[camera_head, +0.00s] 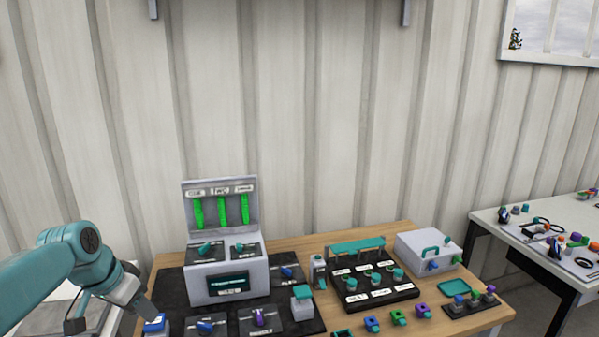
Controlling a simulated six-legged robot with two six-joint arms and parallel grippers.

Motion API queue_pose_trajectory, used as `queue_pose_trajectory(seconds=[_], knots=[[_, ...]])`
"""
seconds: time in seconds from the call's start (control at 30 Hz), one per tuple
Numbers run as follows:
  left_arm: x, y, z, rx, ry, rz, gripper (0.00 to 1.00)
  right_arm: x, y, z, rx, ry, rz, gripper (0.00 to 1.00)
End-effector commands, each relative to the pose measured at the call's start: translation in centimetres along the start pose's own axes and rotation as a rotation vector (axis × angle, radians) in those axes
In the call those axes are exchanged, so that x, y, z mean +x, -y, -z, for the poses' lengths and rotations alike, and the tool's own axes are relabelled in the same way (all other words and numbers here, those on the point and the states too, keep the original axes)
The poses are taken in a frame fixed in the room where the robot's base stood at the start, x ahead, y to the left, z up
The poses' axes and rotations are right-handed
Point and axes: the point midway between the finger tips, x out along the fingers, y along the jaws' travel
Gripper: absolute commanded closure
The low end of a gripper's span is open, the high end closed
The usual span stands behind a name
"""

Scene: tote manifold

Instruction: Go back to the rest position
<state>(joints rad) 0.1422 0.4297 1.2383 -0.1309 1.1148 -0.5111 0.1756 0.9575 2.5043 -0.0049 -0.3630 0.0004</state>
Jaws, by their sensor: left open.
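My left arm comes in from the left in teal. My left gripper (146,312) hangs at its end, pointing down and to the right, over the left front edge of the wooden table (385,238). It is open, and I see nothing held in it. A blue and white block (155,323) is just below its tip; I cannot tell whether they touch. My right gripper is not in view.
A grey box with three green tubes (228,275) stands on a black mat. A black labelled rack (375,291), a white case (427,252) and a teal tray (455,287) lie to its right. A white table (490,217) stands far right. A corrugated wall is behind.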

Motion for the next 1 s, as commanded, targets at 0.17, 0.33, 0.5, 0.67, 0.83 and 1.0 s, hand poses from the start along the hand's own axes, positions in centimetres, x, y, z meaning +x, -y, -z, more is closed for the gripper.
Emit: queue_pose_trajectory(seconds=[0.17,0.33,0.5,0.67,0.83,1.0], knots=[[6.0,-1.7,-1.0,-0.039,0.024,-0.036,0.58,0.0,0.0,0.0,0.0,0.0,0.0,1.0],[12.8,-4.5,-3.4,-0.097,0.05,-0.077,0.58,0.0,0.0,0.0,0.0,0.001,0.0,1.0],[21.8,-10.1,-9.4,-0.206,0.105,-0.138,0.58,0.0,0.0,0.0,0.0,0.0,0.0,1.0],[28.1,-17.5,-18.6,-0.353,0.177,-0.187,0.58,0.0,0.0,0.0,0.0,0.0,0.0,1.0],[29.6,-23.7,-27.6,-0.492,0.248,-0.205,0.58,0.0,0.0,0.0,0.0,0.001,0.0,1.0],[28.9,-26.4,-31.9,-0.564,0.281,-0.203,0.58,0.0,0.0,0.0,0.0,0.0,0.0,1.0]])
